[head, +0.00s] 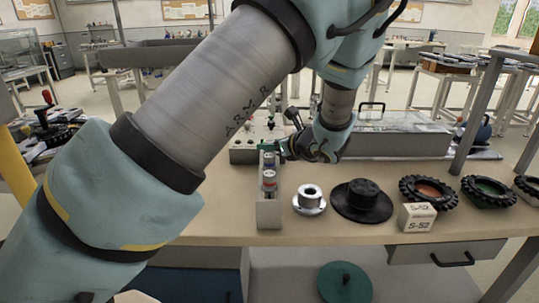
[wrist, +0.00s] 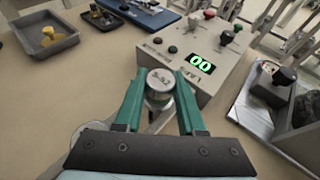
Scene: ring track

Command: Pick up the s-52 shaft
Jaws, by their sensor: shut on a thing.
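The s-52 shaft (wrist: 160,82) shows in the wrist view as a metal cylinder with a round end marked S-52. The two green fingers of my gripper (wrist: 161,92) are on either side of it and shut on it. In the head view my gripper (head: 275,149) is at the back end of a narrow grey rack (head: 269,215). The held shaft is hard to make out there. I cannot tell whether its lower end is still in the rack.
Other shafts with red and blue bands (head: 269,178) stand in the rack. A silver flanged hub (head: 310,199), a black flanged disc (head: 361,200), and a white S-52 block (head: 417,217) are to the right. A control box (wrist: 205,55) with a green display stands just beyond my gripper.

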